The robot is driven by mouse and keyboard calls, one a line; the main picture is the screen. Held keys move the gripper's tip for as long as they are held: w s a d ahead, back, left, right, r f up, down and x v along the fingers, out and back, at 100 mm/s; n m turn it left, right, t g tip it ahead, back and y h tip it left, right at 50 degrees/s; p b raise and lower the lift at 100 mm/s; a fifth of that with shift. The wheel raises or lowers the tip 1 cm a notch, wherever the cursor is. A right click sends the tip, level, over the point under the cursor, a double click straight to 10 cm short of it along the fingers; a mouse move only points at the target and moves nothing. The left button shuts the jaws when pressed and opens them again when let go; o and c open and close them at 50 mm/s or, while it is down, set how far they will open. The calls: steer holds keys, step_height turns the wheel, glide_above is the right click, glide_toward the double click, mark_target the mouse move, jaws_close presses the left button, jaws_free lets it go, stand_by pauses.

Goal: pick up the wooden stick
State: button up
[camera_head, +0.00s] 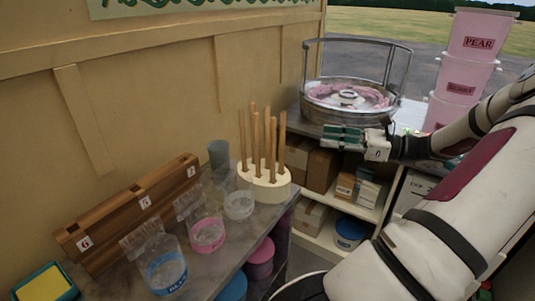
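Several upright wooden sticks (256,140) stand in a round cream holder (264,189) on the grey counter. They are close together, and some partly hide others. My gripper (328,137) is to the right of the sticks, apart from them, with its fingers pointing left. It is in front of the round metal candyfloss machine. No stick shows in its fingers. The fingers look small and dark here, and I cannot tell how wide the gap between them is.
The candyfloss machine (348,98) with a metal rail stands at the back. Clear tubs (207,235) and a wooden rack (130,210) are left of the holder. A grey cup (218,153) is behind. Pink tubs (474,38) are stacked right. Boxes fill shelves (327,233) below.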

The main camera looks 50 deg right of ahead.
mark_target(283, 131)
steer(key=b+x, duration=0.1)
steer(key=x, duration=1.2)
steer(key=shift+w+d+b, duration=0.1)
steer(key=shift+w+b, duration=0.2)
steer(key=shift+b, duration=0.1)
steer(key=shift+c, duration=0.5)
jaws_close()
